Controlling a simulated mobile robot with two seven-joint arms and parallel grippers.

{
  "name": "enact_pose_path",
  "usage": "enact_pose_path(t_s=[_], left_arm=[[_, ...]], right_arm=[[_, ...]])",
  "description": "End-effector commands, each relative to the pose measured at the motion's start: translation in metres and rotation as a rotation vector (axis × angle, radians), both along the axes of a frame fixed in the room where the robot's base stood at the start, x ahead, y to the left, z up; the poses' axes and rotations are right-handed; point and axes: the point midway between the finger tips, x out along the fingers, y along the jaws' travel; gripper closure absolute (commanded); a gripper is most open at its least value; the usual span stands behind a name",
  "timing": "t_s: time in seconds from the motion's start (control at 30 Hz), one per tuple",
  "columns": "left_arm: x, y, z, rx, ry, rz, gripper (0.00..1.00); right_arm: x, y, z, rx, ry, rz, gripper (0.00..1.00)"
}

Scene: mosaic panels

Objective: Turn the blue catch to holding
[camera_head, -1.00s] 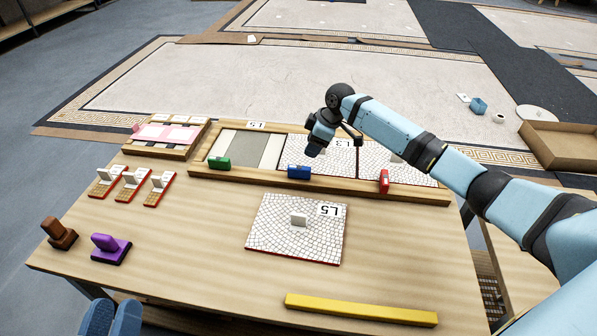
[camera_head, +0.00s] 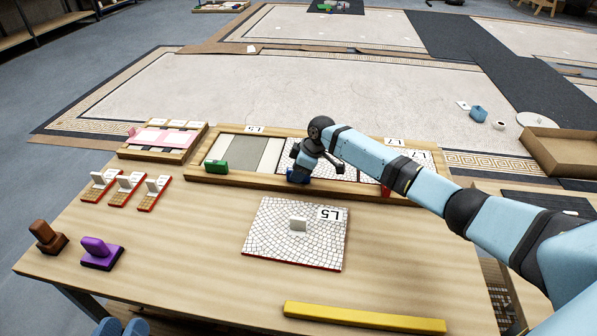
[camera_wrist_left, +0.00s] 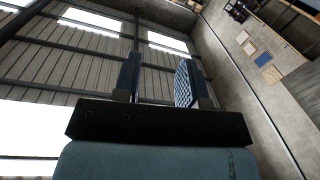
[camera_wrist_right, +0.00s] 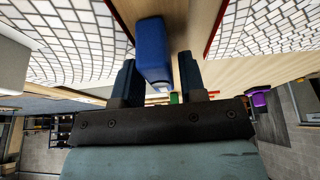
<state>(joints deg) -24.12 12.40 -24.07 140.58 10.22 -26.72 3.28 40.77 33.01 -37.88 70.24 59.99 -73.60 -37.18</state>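The blue catch (camera_wrist_right: 152,45) sits on the wooden frame's front rail. In the head view my right gripper (camera_head: 299,172) is down over it and covers most of it. In the right wrist view my right gripper (camera_wrist_right: 157,65) is open, with the catch in the gap between its fingers. I see a space to the right finger; contact with the left finger is unclear. My left gripper (camera_head: 122,328) is low at the bottom edge. In the left wrist view my left gripper (camera_wrist_left: 160,75) is open and empty, pointing toward the ceiling.
A green catch (camera_head: 216,167) and a red catch (camera_head: 386,190) sit on the same rail. A loose mosaic panel (camera_head: 270,245) lies in front, with a yellow bar (camera_head: 364,318) nearer. Purple (camera_head: 101,253) and brown (camera_head: 48,238) handled blocks stand at left.

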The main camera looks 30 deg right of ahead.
Motion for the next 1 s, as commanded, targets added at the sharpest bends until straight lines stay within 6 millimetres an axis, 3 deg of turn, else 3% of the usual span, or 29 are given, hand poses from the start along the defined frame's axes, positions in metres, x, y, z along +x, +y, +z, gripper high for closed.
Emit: enact_pose_path(t_s=[0.03, 0.13, 0.17, 0.57, 1.0], left_arm=[[0.000, 0.000, 0.000, 0.000, 0.000, 0.000, 0.62], [0.000, 0.000, 0.000, 0.000, 0.000, 0.000, 0.62], [0.000, 0.000, 0.000, 0.000, 0.000, 0.000, 0.62], [0.001, 0.001, 0.011, -0.008, -0.022, 0.007, 0.62], [-0.001, 0.003, 0.039, -0.063, -0.102, 0.039, 0.62]], right_arm=[[0.000, 0.000, 0.000, 0.000, 0.000, 0.000, 0.74], [0.000, 0.000, 0.000, 0.000, 0.000, 0.000, 0.97], [0.000, 0.000, 0.000, 0.000, 0.000, 0.000, 1.00], [0.000, 0.000, 0.002, 0.000, 0.002, 0.068, 1.00], [0.000, 0.001, 0.001, 0.002, 0.003, 0.421, 1.00]])
